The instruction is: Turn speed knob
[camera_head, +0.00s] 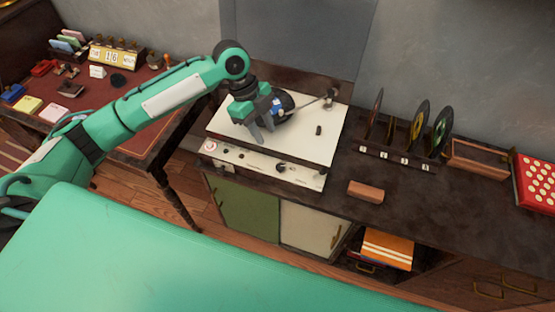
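A record player (306,148) with a white top stands on the dark cabinet, with a dark record partly hidden behind my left gripper and a tonearm (312,102) at its far right. Its front panel carries a round red-and-white mark (210,146) at the left, small dark spots and a dark knob (281,168) right of the middle. A small black piece (319,130) sits on the white top; I cannot tell which part is the speed knob. My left gripper (263,137) points down over the front left of the top, fingers apart with nothing visible between them. My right gripper is not in view.
A reddish-brown block (366,192) lies on the cabinet top (345,172) right of the player. A rack of upright records (405,153) stands behind it. A red box with white dots (536,183) is at the far right. A red-topped desk (120,115) is at the left.

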